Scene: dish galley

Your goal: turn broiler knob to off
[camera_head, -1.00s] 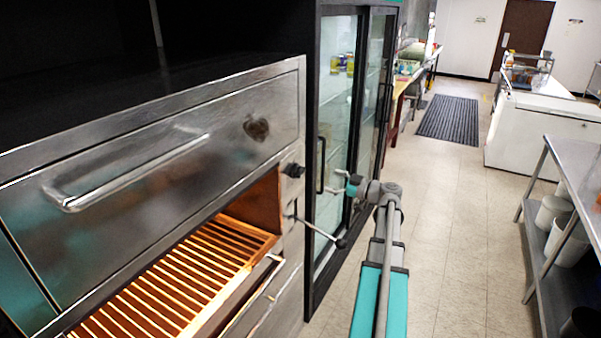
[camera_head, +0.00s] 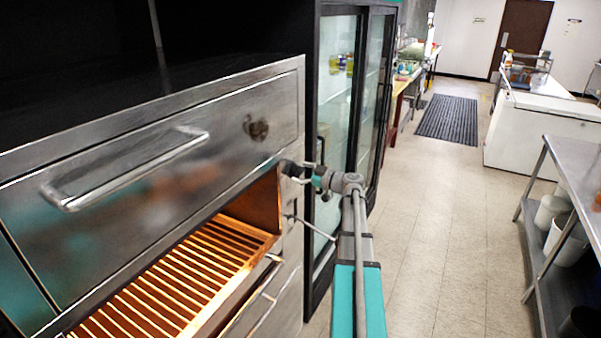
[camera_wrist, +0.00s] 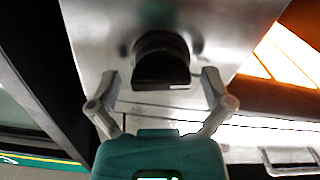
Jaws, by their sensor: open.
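The broiler knob (camera_head: 291,169) is a small black knob on the steel front post of the broiler, right of the glowing opening. In the wrist view the black knob (camera_wrist: 161,62) is close ahead, between and just beyond the fingertips. My gripper (camera_head: 308,172) is open, with its fingers reaching to the knob from the right. In the wrist view my gripper (camera_wrist: 160,88) has one finger on each side of the knob, with gaps visible; I cannot tell whether either finger touches it. The broiler (camera_head: 180,140) is steel, with a lit orange grate inside.
A lever with a long rod (camera_head: 312,228) sticks out below the knob. A glass-door fridge (camera_head: 335,110) stands just right of the broiler. A steel table (camera_head: 575,165) is at the right. The tiled floor (camera_head: 430,240) between is clear.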

